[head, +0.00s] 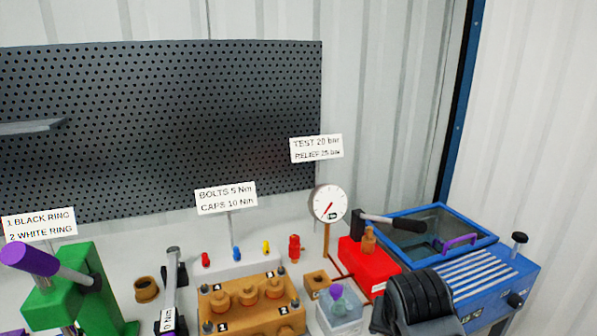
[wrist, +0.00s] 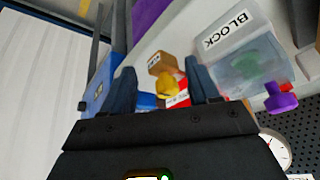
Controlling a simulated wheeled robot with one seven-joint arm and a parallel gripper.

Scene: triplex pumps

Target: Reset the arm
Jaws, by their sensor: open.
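My gripper (wrist: 163,82) shows in the wrist view with its two dark fingers spread apart. Nothing is held between them. Beyond the gap is a small yellow-orange part (wrist: 169,87), and I cannot tell how far off it is. In the head view a dark rounded shape at the bottom right, which looks like part of my arm, covers some of the bench in front of the blue machine. The fingers cannot be made out there.
A blue machine with a lidded basin (head: 437,236) stands at right, beside a red pump (head: 366,262). A gauge (head: 328,203), an orange block (head: 250,308), a clear box (head: 341,312) and a green press (head: 75,290) crowd the bench. A pegboard (head: 160,130) stands behind.

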